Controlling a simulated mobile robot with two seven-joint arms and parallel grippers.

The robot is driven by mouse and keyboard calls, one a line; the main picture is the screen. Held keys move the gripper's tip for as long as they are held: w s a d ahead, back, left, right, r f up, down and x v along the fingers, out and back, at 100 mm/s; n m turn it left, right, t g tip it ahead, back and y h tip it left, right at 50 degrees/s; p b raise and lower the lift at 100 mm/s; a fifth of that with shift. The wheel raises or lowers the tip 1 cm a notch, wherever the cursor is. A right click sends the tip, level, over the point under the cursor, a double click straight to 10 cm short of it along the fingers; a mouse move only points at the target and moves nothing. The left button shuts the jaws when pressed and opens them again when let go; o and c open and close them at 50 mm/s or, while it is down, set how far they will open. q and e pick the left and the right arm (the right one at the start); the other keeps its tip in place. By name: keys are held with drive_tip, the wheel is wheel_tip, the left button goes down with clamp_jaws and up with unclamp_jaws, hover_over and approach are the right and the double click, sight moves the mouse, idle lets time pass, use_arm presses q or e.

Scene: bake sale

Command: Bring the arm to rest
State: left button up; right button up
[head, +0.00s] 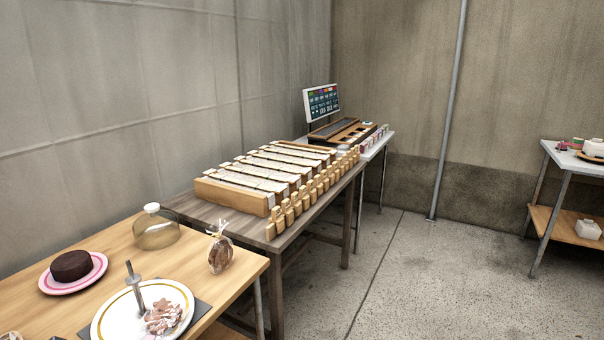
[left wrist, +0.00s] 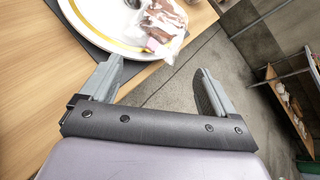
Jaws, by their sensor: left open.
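My left gripper (left wrist: 155,90) is open and empty in the left wrist view. It hangs at the table's edge, with one finger by the rim of a white plate with a yellow band (left wrist: 98,30) and the other over the floor. A clear bag of brown and pink treats (left wrist: 163,18) lies on that plate, apart from the fingers. Neither gripper shows in the head view.
In the head view the plate (head: 101,326) is on the near wooden table (head: 118,250). A chocolate cake (head: 71,265), a glass dome (head: 157,232) and a tied bag (head: 220,253) stand there. Behind is a table with a wooden rack (head: 232,195). The floor (head: 430,285) is clear.

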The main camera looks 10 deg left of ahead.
use_arm(q)
drive_tip(key=s+d+f+n+g, duration=0.2)
drive_tip(key=s+d+n+g, duration=0.15)
drive_tip(key=s+n, duration=0.5)
drive_tip(key=s+d+f+n+g+h, duration=0.1)
drive_tip(key=s+d+f+n+g, duration=0.25)
drive_tip(key=n, duration=0.75)
drive_tip(key=s+d+f+n+g, duration=0.15)
drive_tip(key=s+d+n, duration=0.25)
drive_tip(key=s+n, duration=0.5)
drive_tip(key=w+d+f+t+h+p, duration=0.2)
drive_tip(key=w+d+f+t+p, duration=0.1)
drive_tip(key=w+t, duration=0.3)
drive_tip(key=shift+p+x, duration=0.8)
drive_tip(key=shift+p, duration=0.05)
drive_tip(key=shift+w+a+t, duration=0.1)
drive_tip(key=shift+a+t, duration=0.1)
drive_tip(key=shift+t, duration=0.05)
